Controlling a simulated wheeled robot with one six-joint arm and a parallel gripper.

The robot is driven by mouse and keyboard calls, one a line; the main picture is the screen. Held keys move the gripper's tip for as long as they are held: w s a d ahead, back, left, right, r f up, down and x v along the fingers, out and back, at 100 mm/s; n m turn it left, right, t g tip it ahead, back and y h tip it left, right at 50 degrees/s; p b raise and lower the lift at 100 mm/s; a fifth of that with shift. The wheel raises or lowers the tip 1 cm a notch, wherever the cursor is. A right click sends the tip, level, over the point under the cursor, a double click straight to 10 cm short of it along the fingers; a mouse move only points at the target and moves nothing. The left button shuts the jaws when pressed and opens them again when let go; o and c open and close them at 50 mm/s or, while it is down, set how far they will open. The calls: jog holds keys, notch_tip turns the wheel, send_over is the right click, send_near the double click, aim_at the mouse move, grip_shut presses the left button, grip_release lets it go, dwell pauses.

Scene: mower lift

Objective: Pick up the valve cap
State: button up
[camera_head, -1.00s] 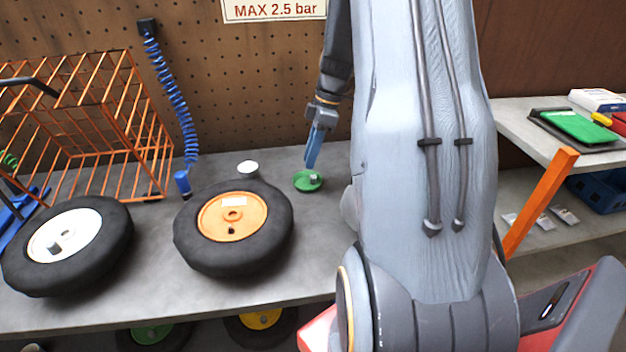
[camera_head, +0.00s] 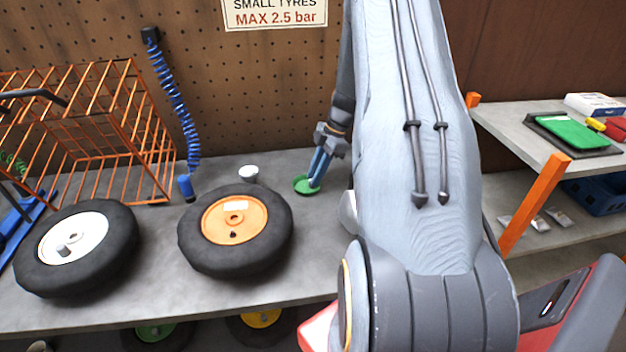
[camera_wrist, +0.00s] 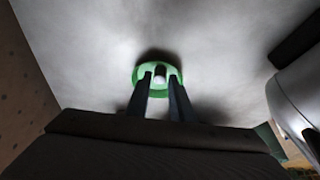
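A small pale grey cap (camera_wrist: 159,70), which looks like the valve cap, sits in a round green dish (camera_wrist: 140,72) in the wrist view. My gripper (camera_wrist: 160,77) is open, with one finger on each side of the cap. I see no clear sign of the fingers pressing on it. In the head view the green dish (camera_head: 301,187) lies on the grey bench, and my gripper (camera_head: 315,184) points down into it. The fingers hide the cap there.
A wheel with an orange hub (camera_head: 232,235) and one with a white hub (camera_head: 85,232) lie on the bench (camera_head: 150,290). A small round tin (camera_head: 248,174) stands left of the dish. An orange wire basket (camera_head: 110,180) and blue coiled hose (camera_head: 175,90) are farther left.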

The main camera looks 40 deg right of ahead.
jog(key=shift+a+f, duration=0.2)
jog(key=shift+f, duration=0.25)
grip_shut()
jog(key=shift+r, duration=0.1)
